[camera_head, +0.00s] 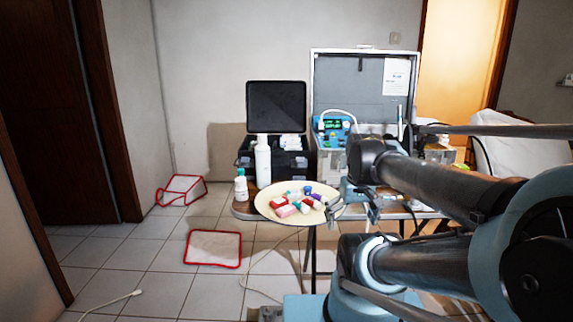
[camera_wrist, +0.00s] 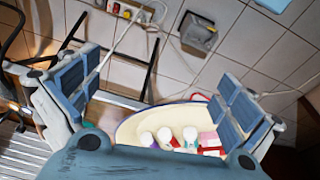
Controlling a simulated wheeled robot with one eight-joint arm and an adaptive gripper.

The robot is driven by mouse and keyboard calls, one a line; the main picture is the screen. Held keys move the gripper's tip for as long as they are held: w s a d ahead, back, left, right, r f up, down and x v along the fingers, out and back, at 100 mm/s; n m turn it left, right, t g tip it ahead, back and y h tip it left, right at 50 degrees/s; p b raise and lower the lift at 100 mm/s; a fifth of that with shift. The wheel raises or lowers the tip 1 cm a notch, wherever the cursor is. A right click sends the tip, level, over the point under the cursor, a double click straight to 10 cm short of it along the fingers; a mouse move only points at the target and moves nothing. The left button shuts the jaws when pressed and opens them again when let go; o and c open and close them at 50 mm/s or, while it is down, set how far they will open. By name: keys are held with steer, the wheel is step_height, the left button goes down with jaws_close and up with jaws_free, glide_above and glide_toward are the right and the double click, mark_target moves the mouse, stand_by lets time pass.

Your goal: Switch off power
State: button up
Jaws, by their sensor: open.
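An open silver case (camera_head: 363,85) stands on the table against the wall, with a blue control panel (camera_head: 333,128) inside. No switch can be told apart on the panel at this size. In the wrist view, a pale socket strip (camera_wrist: 122,10) with red and orange parts and a white cord lies at the top left. A small grey device (camera_wrist: 198,32) stands on the tiles near it. My gripper (camera_head: 335,209) is at the right rim of the plate, in front of the case. In the wrist view its two fingers (camera_wrist: 155,95) are spread apart with nothing between them.
A cream plate (camera_head: 266,206) with several small coloured containers sits at the table's front. A white bottle (camera_head: 263,163) and a black open case (camera_head: 276,105) stand behind it. Red-framed items (camera_head: 213,232) and cords lie on the tiled floor. My arm hides the table's right side.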

steer(key=shift+m, duration=0.6)
steer(key=s+f, duration=0.2)
steer(key=f, duration=0.1)
steer(key=shift+s+f, duration=0.2)
steer(key=shift+f, duration=0.05)
